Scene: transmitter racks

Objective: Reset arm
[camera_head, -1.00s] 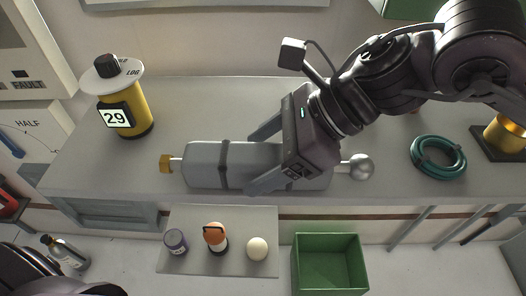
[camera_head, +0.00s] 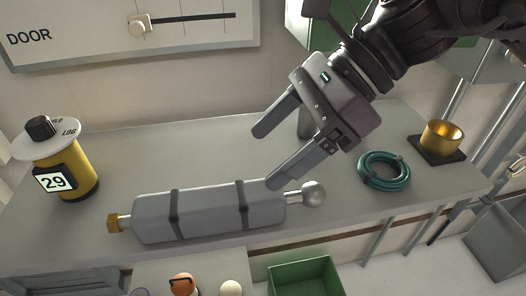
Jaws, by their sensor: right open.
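My right gripper (camera_head: 262,160) is open and empty above the bench, its arm coming in from the upper right. Its two fingers point to the lower left. A grey cylinder (camera_head: 208,212) with two dark bands lies on the bench in front of it, with a brass end at the left and a silver ball at the right. The lower fingertip overlaps the cylinder's right end in the picture; I cannot tell whether they touch. My left gripper is not in view.
A yellow canister (camera_head: 78,178) marked 29 stands at the bench's left. A teal coil (camera_head: 384,171) and a brass cup (camera_head: 441,138) are at the right. A green bin (camera_head: 305,278) and a small shelf (camera_head: 196,268) with small items are below the front edge. A DOOR panel (camera_head: 85,35) is behind.

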